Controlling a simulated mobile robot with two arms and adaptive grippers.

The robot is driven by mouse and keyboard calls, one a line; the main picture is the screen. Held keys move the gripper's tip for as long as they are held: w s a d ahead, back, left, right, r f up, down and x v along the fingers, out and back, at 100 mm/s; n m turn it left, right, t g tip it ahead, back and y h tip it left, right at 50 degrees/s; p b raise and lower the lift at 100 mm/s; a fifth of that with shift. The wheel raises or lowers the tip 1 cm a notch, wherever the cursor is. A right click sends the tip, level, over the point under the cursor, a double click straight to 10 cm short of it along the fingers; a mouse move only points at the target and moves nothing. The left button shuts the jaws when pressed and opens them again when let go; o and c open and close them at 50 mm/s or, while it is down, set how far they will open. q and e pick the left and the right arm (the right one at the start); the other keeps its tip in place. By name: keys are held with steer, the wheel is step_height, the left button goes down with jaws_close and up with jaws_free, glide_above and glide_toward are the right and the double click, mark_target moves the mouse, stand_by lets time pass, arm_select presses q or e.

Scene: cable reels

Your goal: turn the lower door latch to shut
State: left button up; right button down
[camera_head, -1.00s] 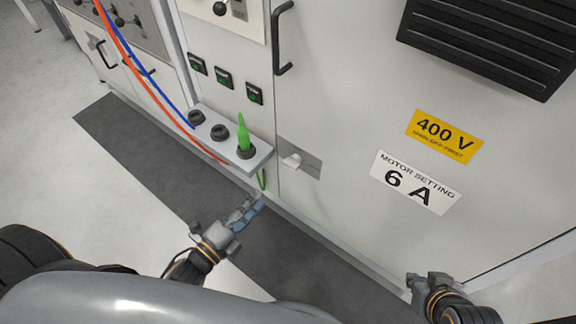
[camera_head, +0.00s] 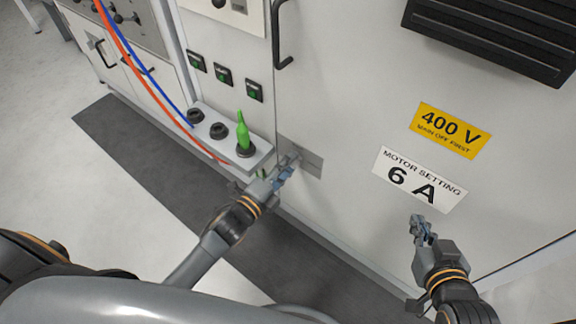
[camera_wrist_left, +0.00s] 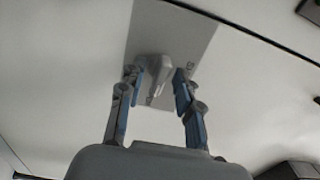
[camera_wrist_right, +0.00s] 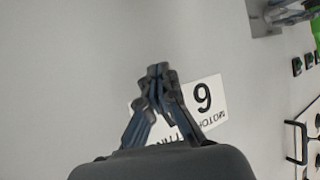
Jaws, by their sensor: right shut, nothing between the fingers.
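The lower door latch is a light grey knob (camera_wrist_left: 156,72) on a grey plate (camera_head: 311,164) low on the cabinet door. In the left wrist view the knob sits between the fingertips of my left gripper (camera_wrist_left: 158,82). The fingers are apart, one on each side of the knob, with a gap visible at the right finger. In the head view my left gripper (camera_head: 287,170) reaches the plate and hides most of the knob. My right gripper (camera_head: 418,224) is shut and empty in front of the door, just below the motor setting label (camera_head: 420,180). It also shows in the right wrist view (camera_wrist_right: 157,72).
A shelf (camera_head: 262,160) with black sockets and a green plug (camera_head: 242,132) juts out left of the latch. Red and blue cables (camera_head: 150,92) hang further left. A black door handle (camera_head: 277,45) is above. The door around the yellow label (camera_head: 450,131) is flat and clear.

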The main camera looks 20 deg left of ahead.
arm_select(q)
jaws_close()
